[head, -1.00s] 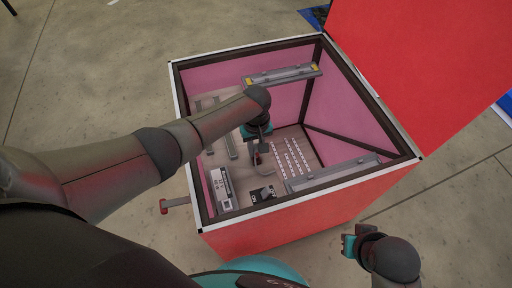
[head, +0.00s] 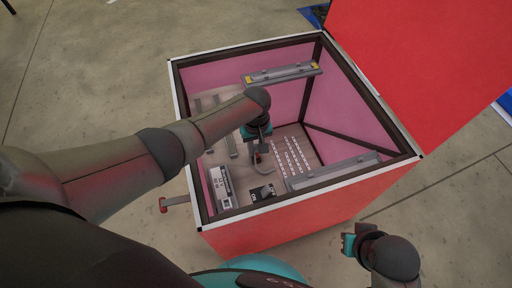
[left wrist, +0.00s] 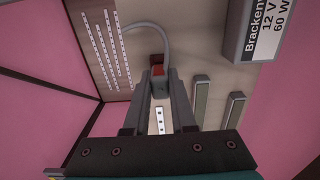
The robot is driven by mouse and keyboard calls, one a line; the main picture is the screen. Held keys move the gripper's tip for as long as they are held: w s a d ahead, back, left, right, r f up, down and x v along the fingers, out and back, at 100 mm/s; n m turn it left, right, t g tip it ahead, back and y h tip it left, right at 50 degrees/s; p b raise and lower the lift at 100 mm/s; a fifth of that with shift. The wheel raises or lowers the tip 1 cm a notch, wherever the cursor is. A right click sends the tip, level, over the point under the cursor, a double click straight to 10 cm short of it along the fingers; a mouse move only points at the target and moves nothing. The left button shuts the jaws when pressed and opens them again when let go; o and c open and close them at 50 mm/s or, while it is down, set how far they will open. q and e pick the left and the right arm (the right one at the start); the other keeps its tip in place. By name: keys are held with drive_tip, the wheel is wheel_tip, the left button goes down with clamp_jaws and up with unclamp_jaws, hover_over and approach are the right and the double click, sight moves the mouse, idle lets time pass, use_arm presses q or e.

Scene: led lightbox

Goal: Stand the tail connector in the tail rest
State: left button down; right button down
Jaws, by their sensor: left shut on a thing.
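My left gripper (left wrist: 158,92) reaches down inside the open red box, its two fingers close together around a small grey and red piece, which I take to be the tail connector (left wrist: 157,73). A grey cable (left wrist: 153,26) curves away from it. In the head view the left gripper (head: 258,150) is above the wooden floor of the box, and its tip is partly hidden by the arm. I cannot pick out the tail rest with certainty. My right gripper (head: 352,242) is outside the box at its front right; its jaw gap is unclear.
A white power supply (head: 221,187) stands by the left wall, with a small black block (head: 262,193) beside it. LED strips (head: 291,158) lie on the floor. Grey bars (left wrist: 202,98) lie near the left wall. The box rim (head: 410,158) surrounds the arm.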

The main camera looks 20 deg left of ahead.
use_arm(q)
drive_tip(key=shift+f+b, duration=0.4)
drive_tip(key=shift+f, duration=0.2)
drive_tip(key=c, duration=0.7)
unclamp_jaws()
drive_tip(key=shift+o, duration=0.2)
